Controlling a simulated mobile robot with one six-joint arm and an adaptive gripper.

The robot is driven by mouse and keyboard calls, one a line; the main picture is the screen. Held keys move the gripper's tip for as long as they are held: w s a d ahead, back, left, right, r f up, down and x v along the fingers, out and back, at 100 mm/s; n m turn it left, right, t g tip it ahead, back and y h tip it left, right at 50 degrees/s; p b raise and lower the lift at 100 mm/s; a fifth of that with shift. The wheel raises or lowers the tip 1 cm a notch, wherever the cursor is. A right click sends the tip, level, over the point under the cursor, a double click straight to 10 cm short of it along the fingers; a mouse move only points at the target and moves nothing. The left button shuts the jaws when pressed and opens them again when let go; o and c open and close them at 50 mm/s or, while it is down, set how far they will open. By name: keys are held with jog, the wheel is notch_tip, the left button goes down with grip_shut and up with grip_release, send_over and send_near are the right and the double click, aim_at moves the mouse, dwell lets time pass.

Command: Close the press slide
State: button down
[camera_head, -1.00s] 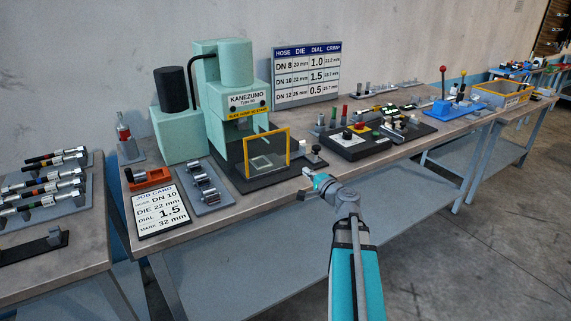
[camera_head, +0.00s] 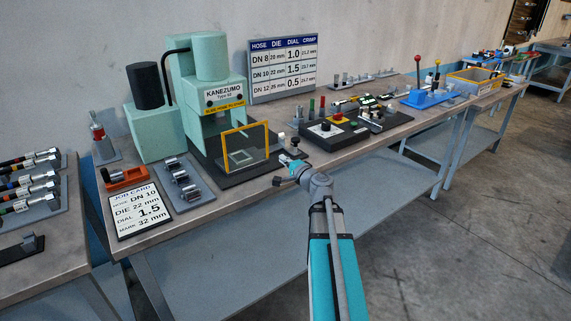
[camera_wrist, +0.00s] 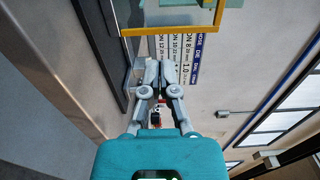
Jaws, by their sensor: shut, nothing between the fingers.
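The mint green press (camera_head: 208,85) stands on the workbench. At its front is an upright clear panel in a yellow frame (camera_head: 268,137), above the dark base plate (camera_head: 240,172); which part is the slide I cannot tell for sure. My gripper (camera_head: 286,162) is at the bench's front edge, just right of and below the yellow frame in the head view. In the wrist view the fingers of my gripper (camera_wrist: 155,72) are together and empty, close to the yellow frame (camera_wrist: 178,29). Whether they touch it I cannot tell.
A black control box (camera_head: 335,130) is farther right. The floor ahead is clear.

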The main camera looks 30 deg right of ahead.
aim_at(264, 145)
jog(key=w, duration=1)
jog(key=shift+w+a, duration=0.15)
jog(key=shift+w, duration=0.2)
jog(key=shift+a, duration=0.3)
jog(key=shift+w+d, duration=0.25)
jog(key=shift+w, duration=0.05)
jog(key=w, duration=1.7)
jog(key=shift+a, duration=0.25)
jog(key=shift+r, duration=0.1)
jog(key=shift+w, duration=0.15)
